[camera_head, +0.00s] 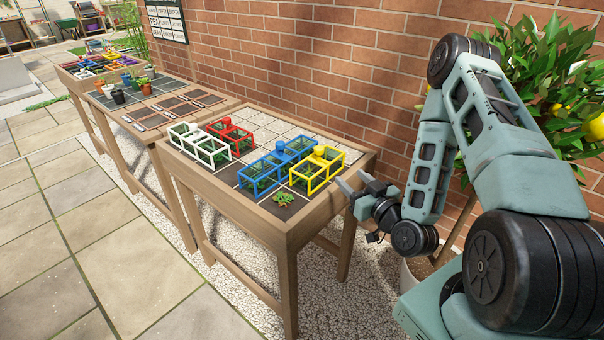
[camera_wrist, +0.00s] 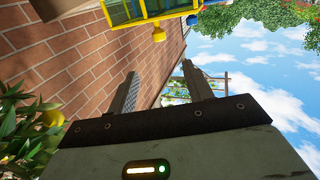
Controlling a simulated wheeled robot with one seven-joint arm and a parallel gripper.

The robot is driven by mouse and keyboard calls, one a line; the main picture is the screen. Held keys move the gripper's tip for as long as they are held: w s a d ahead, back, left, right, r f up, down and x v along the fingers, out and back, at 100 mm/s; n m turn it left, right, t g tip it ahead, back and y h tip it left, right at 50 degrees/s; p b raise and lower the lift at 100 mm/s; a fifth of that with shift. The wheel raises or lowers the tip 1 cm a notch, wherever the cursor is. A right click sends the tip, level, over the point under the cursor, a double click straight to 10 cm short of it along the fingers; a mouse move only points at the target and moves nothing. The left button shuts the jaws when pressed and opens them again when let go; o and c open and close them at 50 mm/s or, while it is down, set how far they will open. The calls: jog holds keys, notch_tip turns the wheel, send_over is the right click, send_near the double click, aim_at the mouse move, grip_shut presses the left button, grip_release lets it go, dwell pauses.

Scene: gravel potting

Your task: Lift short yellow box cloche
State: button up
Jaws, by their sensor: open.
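The short yellow box cloche (camera_head: 309,178) is an open yellow frame with a small knob on top. It stands on the near right part of the wooden potting table, over some green plants. In the wrist view its yellow frame (camera_wrist: 152,18) shows at the top edge, with a round yellow knob (camera_wrist: 159,34) below it. My gripper (camera_head: 353,184) is open and empty beside the table's right edge, to the right of the cloche and apart from it. Its two spread fingers (camera_wrist: 160,78) show in the wrist view with nothing between them.
A blue cloche (camera_head: 262,172) stands close to the left of the yellow one. Red (camera_head: 231,134) and white (camera_head: 201,145) cloches stand farther left. A small succulent (camera_head: 284,199) sits in front. A brick wall (camera_head: 330,55) runs behind the table. A lemon tree (camera_head: 560,75) stands at right.

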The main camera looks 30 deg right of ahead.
jog(key=w+b, duration=0.1)
jog(key=b, duration=0.5)
send_near(321, 151)
jog(key=w+b, duration=0.1)
jog(key=b, duration=0.5)
jog(key=shift+w+d+f+b, duration=0.15)
jog(key=shift+b, duration=0.15)
jog(key=shift+w+d+p, duration=0.1)
jog(key=shift+w+p, duration=0.5)
jog(key=shift+w, duration=1.9)
jog(key=shift+w+d+p, duration=0.15)
jog(key=shift+w+p, duration=0.4)
jog(key=shift+w, duration=2)
grip_shut()
